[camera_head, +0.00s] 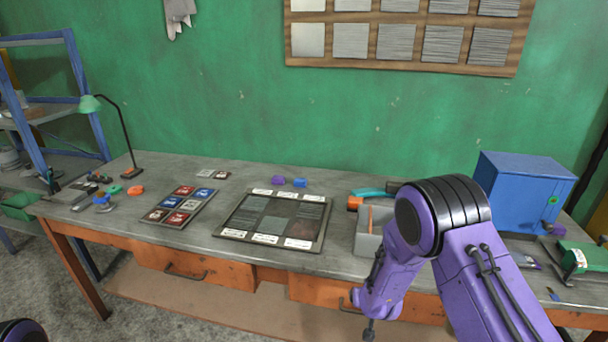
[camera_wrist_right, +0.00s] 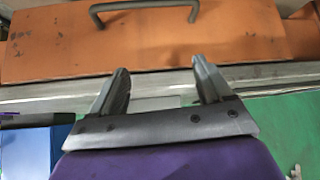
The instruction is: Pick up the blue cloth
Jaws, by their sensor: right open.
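I cannot make out a blue cloth for sure in either view. A small blue item (camera_head: 299,182) lies at the back of the workbench (camera_head: 345,175), beside a small purple item (camera_head: 278,180); both are too small to tell what they are. My right gripper (camera_wrist_right: 157,80) is open and empty, in front of an orange drawer (camera_wrist_right: 240,35) with a grey handle. In the head view its arm hangs at the bench's front edge, and its fingers are barely visible. My left gripper is not in view.
A framed dark board (camera_head: 228,233) and a panel of red and blue cards (camera_head: 158,203) lie on the bench. A grey bin (camera_head: 368,243) stands beside my right arm. A blue box (camera_head: 520,190) is at the right, a lamp (camera_head: 125,135) at the left.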

